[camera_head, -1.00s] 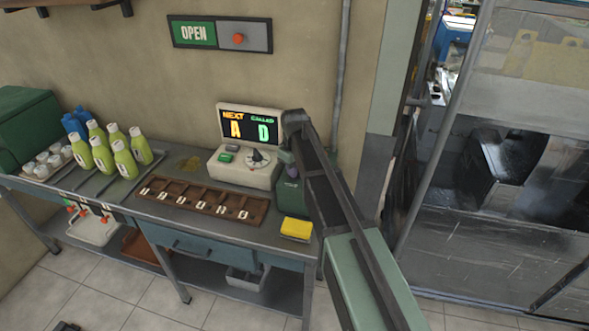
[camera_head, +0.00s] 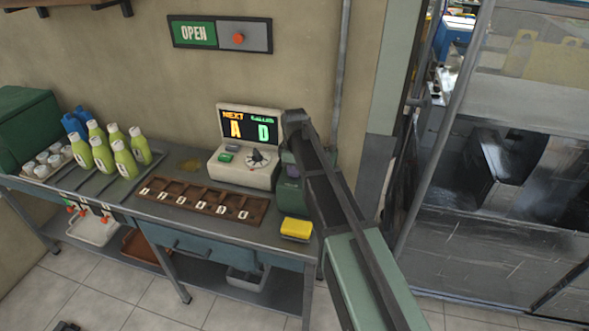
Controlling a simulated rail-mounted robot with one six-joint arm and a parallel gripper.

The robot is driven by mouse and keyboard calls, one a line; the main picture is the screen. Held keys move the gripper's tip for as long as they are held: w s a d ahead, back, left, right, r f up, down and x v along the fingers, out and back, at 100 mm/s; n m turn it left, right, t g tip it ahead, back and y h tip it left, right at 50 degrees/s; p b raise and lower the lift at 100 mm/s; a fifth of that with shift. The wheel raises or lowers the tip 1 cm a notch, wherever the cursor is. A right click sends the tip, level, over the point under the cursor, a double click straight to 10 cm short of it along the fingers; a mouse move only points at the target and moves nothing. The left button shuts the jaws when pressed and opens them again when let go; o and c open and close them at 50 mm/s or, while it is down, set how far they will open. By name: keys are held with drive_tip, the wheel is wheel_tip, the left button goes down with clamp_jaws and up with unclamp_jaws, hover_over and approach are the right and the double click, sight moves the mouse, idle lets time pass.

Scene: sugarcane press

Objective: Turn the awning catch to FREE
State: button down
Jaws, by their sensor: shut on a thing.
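No awning catch that I can make out, and no FREE marking, shows in this view. My arm (camera_head: 335,190) reaches up from the lower right, and its upper end stands in front of the wall, right of the counter display. My gripper's fingers cannot be made out; the arm hides that area. A cream machine (camera_head: 245,174) with a dark pointer knob on a white dial (camera_head: 258,160) stands on the counter, just left of the arm. Its screen (camera_head: 249,127) reads NEXT A and CALLED D. A dark green box-like thing (camera_head: 291,198) is partly hidden behind the arm.
The counter holds green bottles (camera_head: 125,160), a brown compartment tray (camera_head: 203,198) and a yellow sponge-like block (camera_head: 296,227). An OPEN sign (camera_head: 220,34) with a red-orange button hangs on the wall. A glass panel (camera_head: 500,160) stands to the right.

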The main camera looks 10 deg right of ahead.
drive_tip(key=c, duration=1.1)
unclamp_jaws()
drive_tip(key=shift+c, duration=0.2)
wheel_tip(320, 180, up, 11)
drive_tip(key=p, duration=1)
drive_tip(key=shift+p, duration=0.4)
drive_tip(key=shift+f, duration=0.1)
